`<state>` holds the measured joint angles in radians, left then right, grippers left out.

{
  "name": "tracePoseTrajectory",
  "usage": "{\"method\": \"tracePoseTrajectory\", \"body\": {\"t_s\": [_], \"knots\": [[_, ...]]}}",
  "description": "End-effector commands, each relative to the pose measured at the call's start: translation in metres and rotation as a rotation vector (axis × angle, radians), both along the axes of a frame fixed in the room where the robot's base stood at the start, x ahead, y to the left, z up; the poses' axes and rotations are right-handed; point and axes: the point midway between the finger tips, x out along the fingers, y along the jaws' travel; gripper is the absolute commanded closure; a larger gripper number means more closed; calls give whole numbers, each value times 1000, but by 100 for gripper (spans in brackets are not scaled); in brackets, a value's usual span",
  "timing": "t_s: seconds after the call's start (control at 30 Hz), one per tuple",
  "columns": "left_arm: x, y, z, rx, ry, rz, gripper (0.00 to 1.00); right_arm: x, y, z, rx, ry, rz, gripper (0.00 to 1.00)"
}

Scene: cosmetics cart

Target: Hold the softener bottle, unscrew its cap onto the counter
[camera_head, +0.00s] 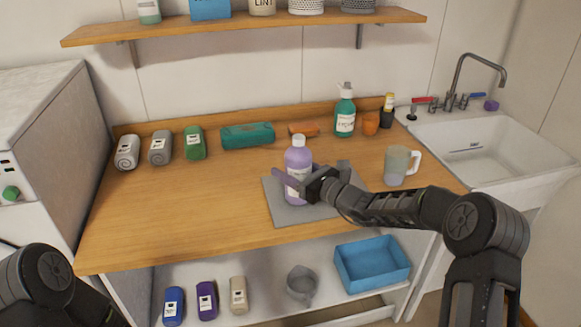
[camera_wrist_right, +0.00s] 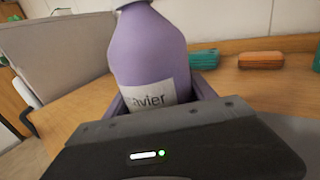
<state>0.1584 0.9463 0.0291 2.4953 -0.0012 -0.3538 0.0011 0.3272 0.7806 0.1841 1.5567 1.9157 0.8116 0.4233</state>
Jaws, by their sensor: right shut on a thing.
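The softener bottle (camera_head: 298,165) is purple with a white label and stands upright on the grey mat (camera_head: 284,214) on the counter. Its white cap (camera_head: 299,141) sits on its neck. My right gripper (camera_head: 302,183) is shut on the bottle's lower body, coming from the right. In the right wrist view the bottle (camera_wrist_right: 150,55) rises between the fingers, and its cap is out of the frame. My left arm shows only at the lower left of the head view, and its gripper is out of view.
A clear measuring jug (camera_head: 397,166) stands to the right of the mat, near my right arm. The front-left counter is bare.

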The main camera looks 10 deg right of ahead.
Motion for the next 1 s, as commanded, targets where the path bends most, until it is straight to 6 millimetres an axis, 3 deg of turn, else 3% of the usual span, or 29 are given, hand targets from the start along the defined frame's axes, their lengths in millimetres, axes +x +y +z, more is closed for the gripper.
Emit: {"method": "tracePoseTrajectory", "body": {"t_s": [0.27, 0.3, 0.53, 0.87, 1.0], "knots": [[0, 0, -5, 0, 0, 0, 64, 0, 0, -2, 2, -4, 0, 100], [0, 0, -3, 0, 0, 0, 64, 0, 0, -2, 0, 0, 0, 33], [0, 0, -3, 0, 0, 0, 64, 0, 0, -2, 0, 0, 0, 14], [0, 0, 1, 0, 0, 0, 64, 0, 0, 2, 0, 0, 0, 14], [0, 0, -4, 0, 0, 0, 64, -9, -8, 0, 0, 0, -2, 14]]}}
